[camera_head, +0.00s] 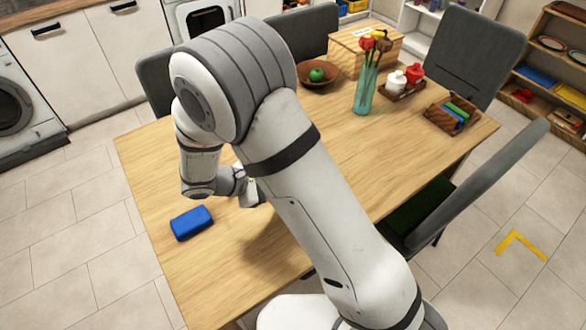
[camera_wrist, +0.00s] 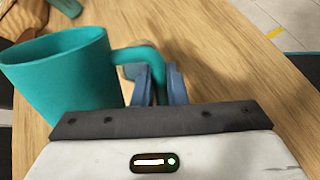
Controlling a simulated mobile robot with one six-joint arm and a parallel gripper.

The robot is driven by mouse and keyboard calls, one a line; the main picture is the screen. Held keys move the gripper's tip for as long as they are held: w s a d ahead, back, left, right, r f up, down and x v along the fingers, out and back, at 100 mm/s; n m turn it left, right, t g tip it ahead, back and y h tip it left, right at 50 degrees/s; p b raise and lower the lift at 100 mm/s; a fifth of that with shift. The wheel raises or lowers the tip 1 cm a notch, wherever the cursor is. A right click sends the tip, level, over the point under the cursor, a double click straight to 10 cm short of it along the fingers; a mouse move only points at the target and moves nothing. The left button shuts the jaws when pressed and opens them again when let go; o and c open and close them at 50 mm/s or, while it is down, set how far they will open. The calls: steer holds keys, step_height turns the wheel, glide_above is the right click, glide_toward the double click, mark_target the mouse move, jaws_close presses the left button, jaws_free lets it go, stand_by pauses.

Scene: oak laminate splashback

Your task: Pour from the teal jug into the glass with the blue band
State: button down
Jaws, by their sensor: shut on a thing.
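The teal jug (camera_wrist: 62,85) is at the left of the wrist view, its open rim toward the top and its handle reaching right. My gripper (camera_wrist: 156,85) is shut on the jug's handle, a grey-blue finger on each side of it. The jug looks about upright; I cannot tell whether its base touches the table. In the head view my gripper (camera_head: 250,190) is partly hidden by my arm, over the wooden table (camera_head: 165,160), and the jug is hidden. I see no glass with a blue band in either view.
A blue block-like item (camera_head: 192,222) lies near the table's left edge. Toward the far side stand a bowl with a green fruit (camera_head: 318,76), a glass vase with flowers (camera_head: 365,92), a condiment tray (camera_head: 402,88), a wooden caddy (camera_head: 452,116) and a wooden box (camera_head: 366,48). Chairs surround the table.

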steer(key=shift+s+d, duration=0.1)
steer(key=shift+d, duration=0.05)
steer(key=shift+f+b, duration=0.2)
steer(key=shift+b, duration=0.15)
steer(key=shift+a+f+h+b, duration=0.3)
steer(key=shift+f+h, duration=0.2)
steer(key=shift+f, duration=0.1)
steer(key=shift+a+f+h+b, duration=0.2)
steer(key=shift+f+h+b, duration=0.1)
steer(key=shift+f+h, duration=0.25)
steer(key=shift+a+f+n+h, duration=0.25)
steer(key=shift+a+n+h, duration=0.1)
steer(key=shift+h, duration=0.3)
steer(key=shift+a+r+n+g+h, duration=0.3)
steer(key=shift+a+h, duration=0.15)
steer(key=shift+h, duration=0.65)
steer(key=shift+a+r+h, duration=0.1)
steer(key=shift+a+h, duration=0.25)
steer(key=shift+h, duration=0.45)
steer(key=shift+n, duration=0.25)
